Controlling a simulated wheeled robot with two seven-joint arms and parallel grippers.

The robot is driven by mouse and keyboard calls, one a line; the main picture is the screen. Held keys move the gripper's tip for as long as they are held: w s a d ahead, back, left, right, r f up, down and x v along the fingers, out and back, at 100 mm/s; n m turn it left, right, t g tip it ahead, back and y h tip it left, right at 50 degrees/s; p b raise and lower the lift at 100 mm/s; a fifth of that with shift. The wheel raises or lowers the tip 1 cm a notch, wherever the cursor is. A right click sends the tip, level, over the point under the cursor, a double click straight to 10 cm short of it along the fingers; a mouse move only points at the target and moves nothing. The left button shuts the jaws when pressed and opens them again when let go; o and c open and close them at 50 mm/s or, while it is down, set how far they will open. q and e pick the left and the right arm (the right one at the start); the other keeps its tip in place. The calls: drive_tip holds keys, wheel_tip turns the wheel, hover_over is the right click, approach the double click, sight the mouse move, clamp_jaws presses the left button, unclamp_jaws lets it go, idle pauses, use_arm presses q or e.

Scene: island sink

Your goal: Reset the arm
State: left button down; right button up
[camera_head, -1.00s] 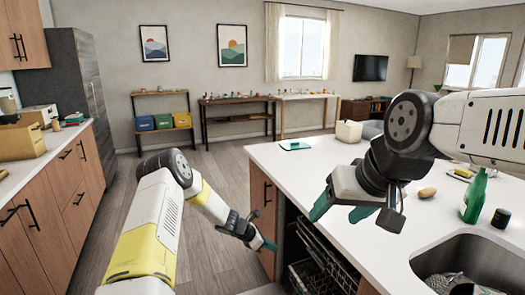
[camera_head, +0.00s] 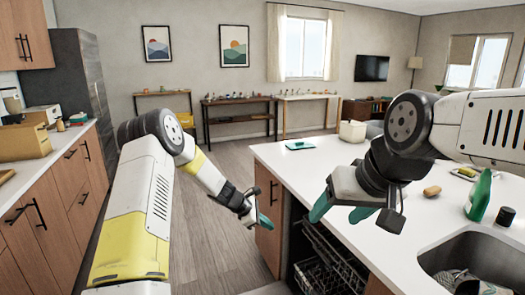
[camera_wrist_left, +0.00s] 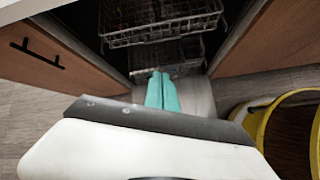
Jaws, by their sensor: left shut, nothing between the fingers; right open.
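My left gripper (camera_head: 266,223) is low in front of the island's wooden side panel in the head view, to the left of the open dishwasher. In the left wrist view its teal fingers (camera_wrist_left: 161,91) are together with nothing between them, in front of the dishwasher racks. My right gripper (camera_head: 340,212) is over the near left part of the island counter, its teal fingers apart and empty.
The dishwasher rack (camera_head: 330,262) stands below. Wooden cabinets (camera_head: 45,205) line the left; floor between is clear.

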use_arm(q)
drive_tip(key=s+a+r+m+y, duration=0.1)
drive_tip(key=s+a+r+m, duration=0.1)
drive_tip(key=s+r+m, duration=0.45)
drive_tip(key=s+a+r+m+y, duration=0.15)
drive_tip(key=s+r, duration=0.25)
drive_tip(key=r, duration=0.6)
drive_tip(key=s+a+r+m, duration=0.3)
drive_tip(key=s+r, duration=0.2)
drive_tip(key=r, duration=0.3)
drive_tip(key=s+a+r+m+t+y, duration=0.1)
drive_tip(key=s+a+r+m, duration=0.1)
drive_tip(key=s, duration=0.5)
drive_tip(key=s+a+r+m+t+y, duration=0.1)
drive_tip(key=s+a+r+m, duration=0.1)
drive_tip(key=s, duration=0.5)
drive_tip(key=s+a+r+m+y, duration=0.1)
drive_tip(key=s+a+r+m, duration=0.1)
drive_tip(key=s+a, duration=0.3)
drive_tip(key=shift+s+a+r+m+t, duration=0.35)
drive_tip(key=shift+s+m, duration=0.35)
drive_tip(key=shift+s, duration=0.55)
drive_tip(key=shift+f, duration=0.1)
